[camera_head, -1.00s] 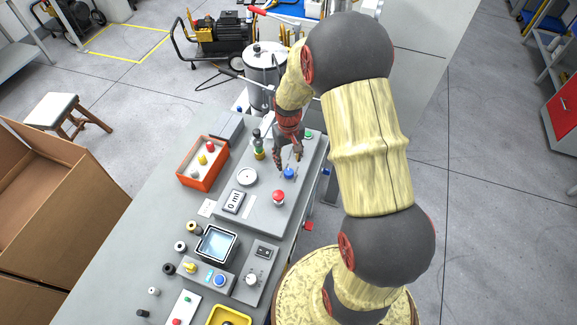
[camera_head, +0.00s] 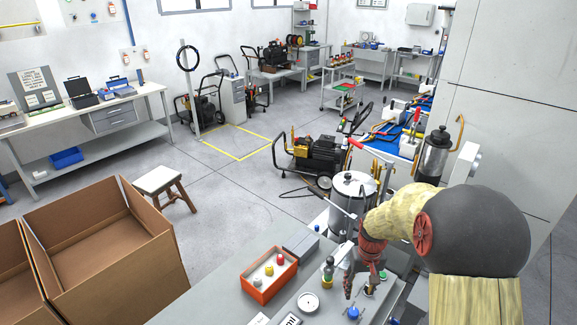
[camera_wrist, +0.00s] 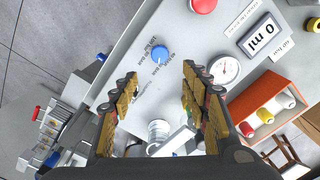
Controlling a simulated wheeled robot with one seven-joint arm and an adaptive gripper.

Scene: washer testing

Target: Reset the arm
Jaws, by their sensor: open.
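My arm (camera_head: 472,228) reaches over the grey test bench (camera_head: 215,290) from the right in the head view. My gripper (camera_head: 360,290) points down over the bench panel, close to a blue knob (camera_head: 353,312). In the wrist view, my gripper (camera_wrist: 160,82) has its fingers spread wide with nothing between the tips. The blue knob (camera_wrist: 160,54) lies beyond the gap between them, apart from both fingers. The lower arm and base are out of the head view.
An orange box (camera_head: 269,275) with small coloured items and a round gauge (camera_head: 308,302) are left of my gripper. A metal tank (camera_head: 352,203) stands behind. A tall grey cabinet (camera_head: 500,120) is at right. Open cardboard boxes (camera_head: 95,240) stand left; open floor lies beyond.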

